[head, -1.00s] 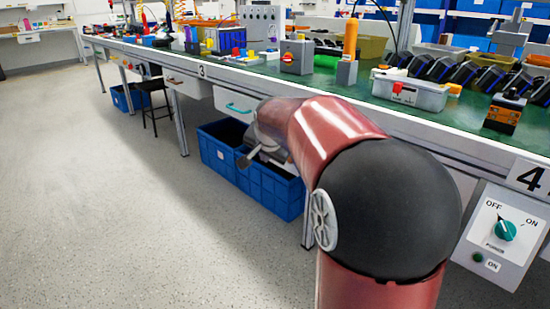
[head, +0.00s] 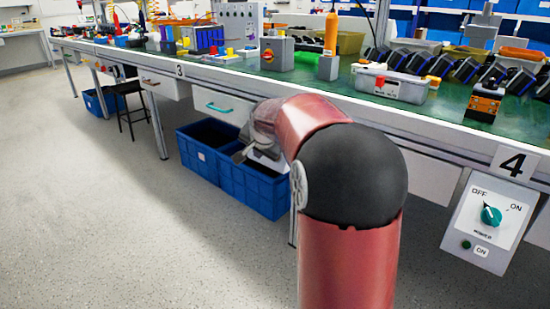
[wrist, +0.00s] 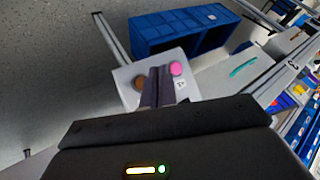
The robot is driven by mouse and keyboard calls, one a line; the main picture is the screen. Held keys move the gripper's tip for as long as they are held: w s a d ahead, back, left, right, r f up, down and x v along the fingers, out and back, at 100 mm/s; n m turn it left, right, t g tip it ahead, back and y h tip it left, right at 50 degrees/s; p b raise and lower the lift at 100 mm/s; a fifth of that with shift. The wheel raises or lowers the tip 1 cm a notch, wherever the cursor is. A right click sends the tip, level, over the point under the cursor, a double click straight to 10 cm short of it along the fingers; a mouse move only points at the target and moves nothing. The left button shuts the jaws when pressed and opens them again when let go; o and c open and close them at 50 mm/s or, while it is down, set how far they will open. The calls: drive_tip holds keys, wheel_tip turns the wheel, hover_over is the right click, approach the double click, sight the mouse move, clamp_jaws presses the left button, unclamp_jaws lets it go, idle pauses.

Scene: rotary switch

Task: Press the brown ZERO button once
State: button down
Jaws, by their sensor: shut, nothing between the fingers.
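In the wrist view, a pale box (wrist: 127,95) carries a round brown button (wrist: 139,83) and a round pink button (wrist: 176,68). A small label (wrist: 181,85) sits below the pink one; I cannot read it. My gripper (wrist: 160,70) is shut and empty. In this view its dark fingers lie between the two buttons, close to the right of the brown one. I cannot tell whether they touch the box. In the head view my gripper (head: 241,155) is small, in front of the blue crates, and the buttons cannot be made out.
Blue crates (head: 253,186) stand under the long workbench (head: 222,76), beside my arm. A panel (head: 489,222) with a teal OFF/ON rotary switch (head: 491,215) hangs at the right below a "4" sign. Bins and devices cover the bench top. The floor at left is clear.

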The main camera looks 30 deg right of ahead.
drive_tip(key=shift+w+d+f, duration=0.25)
drive_tip(key=shift+d+f, duration=0.15)
drive_tip(key=shift+d, duration=0.3)
drive_tip(key=shift+w+d+f, duration=0.3)
drive_tip(key=shift+d+f, duration=0.15)
drive_tip(key=shift+d, duration=0.3)
drive_tip(key=shift+w+d+f, duration=0.25)
drive_tip(key=shift+d+f, duration=0.15)
drive_tip(key=shift+d, duration=0.3)
idle(0.4)
drive_tip(key=shift+w+d+f, duration=0.1)
drive_tip(key=shift+d+f, duration=0.05)
drive_tip(key=shift+d, duration=0.15)
drive_tip(key=shift+w+d+f, duration=0.15)
drive_tip(key=shift+d+f, duration=0.1)
drive_tip(key=shift+d, duration=0.15)
idle(0.7)
idle(0.3)
drive_tip(key=shift+s+a+r, duration=0.3)
drive_tip(key=shift+a+r, duration=0.1)
drive_tip(key=shift+a, duration=0.3)
drive_tip(key=shift+s+a+r, duration=0.25)
drive_tip(key=shift+a+r, duration=0.15)
drive_tip(key=shift+a, duration=0.3)
drive_tip(key=shift+s+a+r, duration=0.2)
drive_tip(key=shift+a+r, duration=0.25)
drive_tip(key=shift+a, duration=0.2)
drive_tip(key=shift+s+a+r, duration=0.25)
drive_tip(key=shift+a+r, duration=0.15)
drive_tip(key=shift+a, duration=0.3)
